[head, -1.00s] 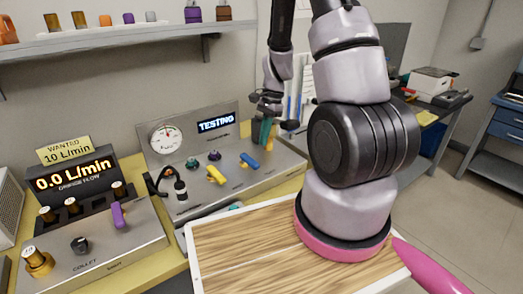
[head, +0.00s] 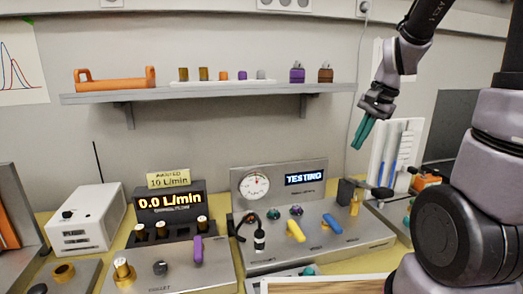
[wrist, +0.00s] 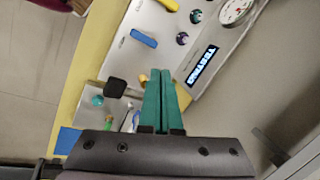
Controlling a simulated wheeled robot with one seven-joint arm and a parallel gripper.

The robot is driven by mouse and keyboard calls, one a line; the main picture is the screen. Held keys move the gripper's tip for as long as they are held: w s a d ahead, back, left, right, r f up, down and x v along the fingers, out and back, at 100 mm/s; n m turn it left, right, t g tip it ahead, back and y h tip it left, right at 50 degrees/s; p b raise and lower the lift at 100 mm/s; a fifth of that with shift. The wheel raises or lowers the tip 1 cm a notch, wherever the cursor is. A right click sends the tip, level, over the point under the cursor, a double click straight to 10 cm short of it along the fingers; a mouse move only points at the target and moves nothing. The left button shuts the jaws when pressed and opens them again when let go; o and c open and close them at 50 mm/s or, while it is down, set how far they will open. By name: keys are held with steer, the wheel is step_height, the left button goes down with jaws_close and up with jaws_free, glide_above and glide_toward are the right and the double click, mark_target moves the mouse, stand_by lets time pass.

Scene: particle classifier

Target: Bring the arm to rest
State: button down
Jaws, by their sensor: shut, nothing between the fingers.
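My gripper (head: 367,132) has teal fingers and is raised at the upper right of the head view, in front of the wall and to the right of the shelf. Its fingers point down and slightly left, clear of the surfaces below. In the wrist view the teal fingers (wrist: 164,100) lie side by side, shut with nothing between them. Below the gripper in the head view is the grey testing panel (head: 282,180), with a round gauge, a lit "TESTING" display, a yellow lever (head: 295,231) and a blue lever (head: 332,223).
A wall shelf (head: 215,89) holds an orange handled tray and several small parts. A flow console (head: 170,210) reads 0.0 L/min beside a white box (head: 87,217). A rack (head: 398,150) stands right of the panel. The wall space around the gripper looks free.

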steer(key=s+a+r+n+t, duration=0.2)
steer(key=s+r+n+t, duration=0.2)
steer(key=s+r, duration=0.8)
steer(key=shift+s+r+n+t+h, duration=0.3)
steer(key=shift+r+n+t, duration=0.1)
steer(key=shift+r+n, duration=0.4)
